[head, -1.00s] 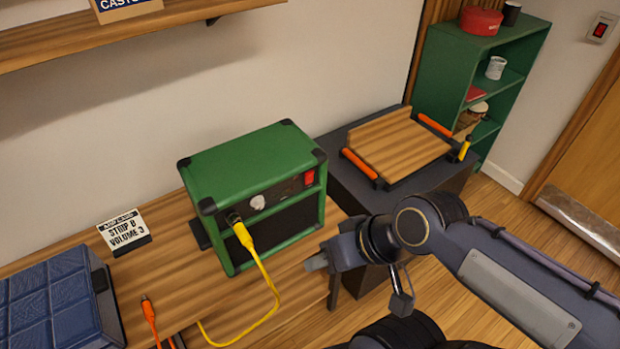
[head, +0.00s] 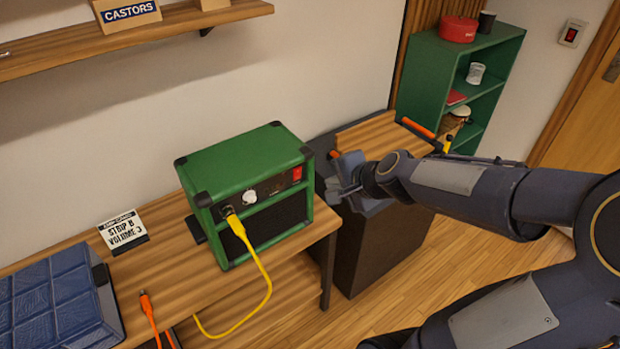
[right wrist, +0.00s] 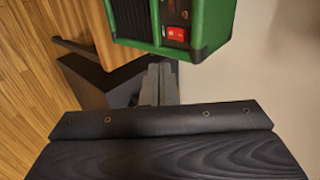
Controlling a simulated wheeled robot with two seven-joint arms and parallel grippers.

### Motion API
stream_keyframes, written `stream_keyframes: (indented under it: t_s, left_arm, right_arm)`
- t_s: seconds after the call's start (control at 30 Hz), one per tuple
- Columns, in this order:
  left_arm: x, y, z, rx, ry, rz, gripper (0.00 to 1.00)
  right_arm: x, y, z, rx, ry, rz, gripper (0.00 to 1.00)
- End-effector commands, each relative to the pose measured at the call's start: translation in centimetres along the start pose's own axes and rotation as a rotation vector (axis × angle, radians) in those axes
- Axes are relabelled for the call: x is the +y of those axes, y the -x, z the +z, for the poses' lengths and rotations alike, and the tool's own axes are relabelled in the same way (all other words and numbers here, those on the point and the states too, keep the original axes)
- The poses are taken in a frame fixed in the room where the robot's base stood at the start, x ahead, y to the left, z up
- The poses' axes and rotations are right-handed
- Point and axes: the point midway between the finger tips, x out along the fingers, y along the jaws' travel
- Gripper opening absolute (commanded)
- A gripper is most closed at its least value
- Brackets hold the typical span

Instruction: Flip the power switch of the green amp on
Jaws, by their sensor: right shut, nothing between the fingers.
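The green amp (head: 245,165) stands on the wooden bench, its front facing the bench edge. Its red power switch (head: 297,173) is at the right end of the front control panel; it also shows in the right wrist view (right wrist: 175,33). A white knob (head: 249,197) sits near the panel's middle, and a yellow cable (head: 256,255) is plugged in at the left. My right gripper (head: 332,190) is shut and empty, just right of the amp and apart from the switch. In the right wrist view its fingers (right wrist: 159,82) point toward the amp. My left gripper is not in view.
A dark cabinet with a wooden jig (head: 372,133) stands right of the bench (head: 165,282), behind my right arm. A card (head: 123,231), blue case (head: 55,305) and orange cable (head: 148,305) are at left. A shelf (head: 120,41) hangs above. Green shelving (head: 430,75) stands behind.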

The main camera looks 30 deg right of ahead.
Motion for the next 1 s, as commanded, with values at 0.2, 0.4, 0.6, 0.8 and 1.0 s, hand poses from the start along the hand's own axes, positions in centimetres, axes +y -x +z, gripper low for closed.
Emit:
stream_keyframes:
  t_s: [0.2,0.4,0.6,0.8,1.0]
  left_arm:
    - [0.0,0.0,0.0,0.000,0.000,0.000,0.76]
    - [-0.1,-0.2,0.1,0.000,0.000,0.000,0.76]
    - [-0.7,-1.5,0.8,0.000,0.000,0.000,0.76]
    - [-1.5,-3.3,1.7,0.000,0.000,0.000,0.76]
    - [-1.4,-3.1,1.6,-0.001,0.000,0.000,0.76]
  right_arm:
    - [0.0,-0.1,-0.2,0.005,-0.008,-0.001,0.00]
    - [0.1,-0.6,-0.1,0.004,-0.006,0.000,0.00]
    - [0.4,-3.6,-0.1,0.001,-0.003,0.002,0.00]
    - [0.5,-8.1,-0.1,0.001,-0.003,0.002,0.00]
    - [-1.3,-10.8,-0.1,0.002,-0.002,0.000,0.00]
